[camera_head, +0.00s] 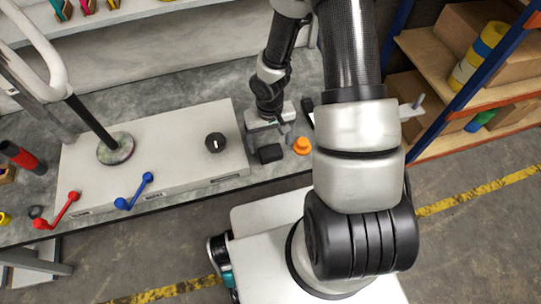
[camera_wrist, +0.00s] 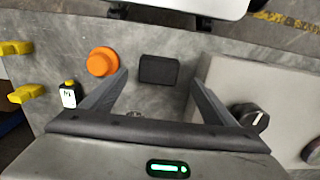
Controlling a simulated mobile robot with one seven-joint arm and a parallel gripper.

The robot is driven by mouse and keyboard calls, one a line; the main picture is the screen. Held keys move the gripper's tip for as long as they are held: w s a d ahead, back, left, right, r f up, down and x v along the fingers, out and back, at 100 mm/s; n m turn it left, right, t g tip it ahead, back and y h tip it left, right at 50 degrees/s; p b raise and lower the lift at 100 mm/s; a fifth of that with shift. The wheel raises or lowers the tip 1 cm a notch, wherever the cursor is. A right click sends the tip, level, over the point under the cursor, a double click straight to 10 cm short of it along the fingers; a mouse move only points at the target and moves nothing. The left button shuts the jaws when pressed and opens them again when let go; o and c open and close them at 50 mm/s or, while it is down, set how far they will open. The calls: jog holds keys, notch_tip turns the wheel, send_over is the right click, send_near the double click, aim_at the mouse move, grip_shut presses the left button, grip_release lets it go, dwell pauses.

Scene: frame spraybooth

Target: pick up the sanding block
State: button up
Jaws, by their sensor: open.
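The sanding block looks to be the small dark block (camera_head: 270,153) lying on the grey bench near its front edge. It also shows in the wrist view (camera_wrist: 159,70), top centre, with its whole upper face in sight. My gripper (camera_wrist: 160,80) is open and empty, with one finger to each side of the block's place in the picture. The block lies beyond the fingertips, apart from them. In the head view my gripper (camera_head: 283,126) is just behind the block, and its fingers are partly hidden.
An orange knob-shaped thing (camera_head: 301,146) sits close right of the block. A pale raised panel with a black knob (camera_head: 215,142) is to the left, with blue (camera_head: 135,192) and red levers.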

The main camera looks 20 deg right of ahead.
aim_at(270, 151)
notch_tip(270, 151, down, 6)
jog(key=shift+w+d+b, duration=0.1)
jog(key=shift+d+b, duration=0.05)
jog(key=shift+b, duration=0.95)
jog(key=c, duration=1.2)
jog(key=shift+o, duration=0.2)
jog(key=shift+r+p, duration=1.95)
jog(key=shift+r, duration=3.1)
